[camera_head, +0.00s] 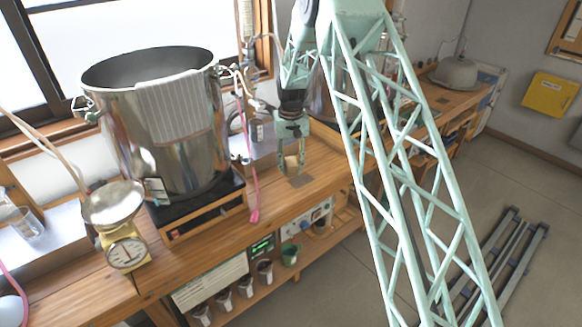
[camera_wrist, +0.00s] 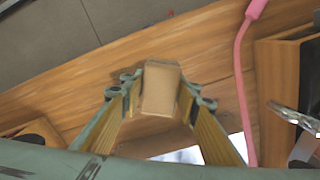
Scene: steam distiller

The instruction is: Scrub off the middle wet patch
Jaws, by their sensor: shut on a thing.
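My gripper (camera_head: 291,140) points down above the wooden bench, between the big steel pot and my arm's lattice link. It is shut on a tan block (camera_wrist: 161,88), which looks like a scrubbing sponge; the block also shows below the fingers in the head view (camera_head: 291,164). In the wrist view the block sits between the two fingertips. A small darker patch (camera_head: 301,181) lies on the bench just below and right of the block. I cannot tell whether this is the middle wet patch, or whether the block touches the bench. No other patch is clear.
The steel pot (camera_head: 165,125) with a striped cloth stands on a black burner at left. A pink hose (camera_head: 253,190) hangs beside my gripper and also shows in the wrist view (camera_wrist: 242,80). A dial scale (camera_head: 126,250) stands at front left. Cups line the lower shelf.

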